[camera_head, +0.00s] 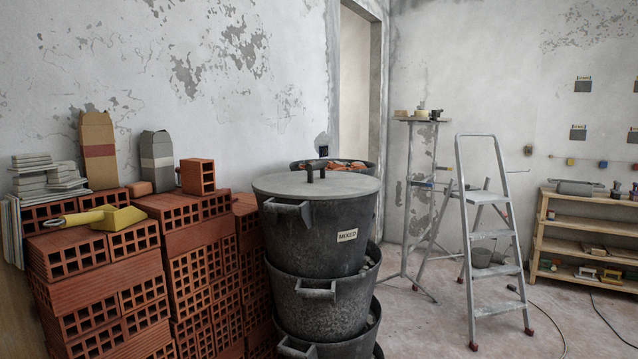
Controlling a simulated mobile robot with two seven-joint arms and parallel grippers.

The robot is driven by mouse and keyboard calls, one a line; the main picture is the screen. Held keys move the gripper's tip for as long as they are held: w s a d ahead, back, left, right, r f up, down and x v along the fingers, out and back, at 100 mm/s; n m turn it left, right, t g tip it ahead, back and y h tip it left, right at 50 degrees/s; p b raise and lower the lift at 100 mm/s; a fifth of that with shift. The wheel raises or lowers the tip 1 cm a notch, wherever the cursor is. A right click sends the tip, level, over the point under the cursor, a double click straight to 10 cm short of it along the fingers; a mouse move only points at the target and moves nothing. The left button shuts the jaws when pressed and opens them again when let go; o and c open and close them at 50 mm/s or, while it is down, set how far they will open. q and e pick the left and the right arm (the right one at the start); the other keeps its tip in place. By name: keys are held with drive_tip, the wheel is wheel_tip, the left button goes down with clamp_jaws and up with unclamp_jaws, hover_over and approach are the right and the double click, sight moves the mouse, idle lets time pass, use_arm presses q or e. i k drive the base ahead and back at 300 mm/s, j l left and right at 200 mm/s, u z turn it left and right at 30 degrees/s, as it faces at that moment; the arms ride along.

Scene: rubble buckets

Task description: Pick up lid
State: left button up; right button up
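A round grey lid (268,186) with a dark upright handle (310,174) lies on the top bucket of a stack. That bucket (315,240) is dark grey, has a side handle and carries a label reading "MIXED". Its contents are hidden under the lid. More buckets of the same kind (325,308) stand below it, with some rubble showing at their right rims. Neither of my grippers shows in the head view.
Red brick stacks (95,290) stand close on the left, with a yellow-handled tool (105,217) on top. Another bucket with orange-red rubble (345,166) stands behind the lid. A stepladder (492,235) and wooden shelf (585,228) stand right; floor between is partly clear.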

sight(312, 183)
drive_tip(key=i+l, duration=0.25)
drive_tip(key=i+l+u, duration=0.15)
drive_tip(key=l, duration=0.25)
drive_tip(key=i+l, duration=0.3)
drive_tip(key=i+l+u, duration=0.1)
drive_tip(key=l, duration=0.35)
drive_tip(key=i+l+u, duration=0.1)
drive_tip(key=i+l, duration=0.4)
drive_tip(key=l, duration=0.25)
drive_tip(key=i+l+u, duration=0.1)
drive_tip(key=l, duration=0.3)
drive_tip(key=i, duration=0.1)
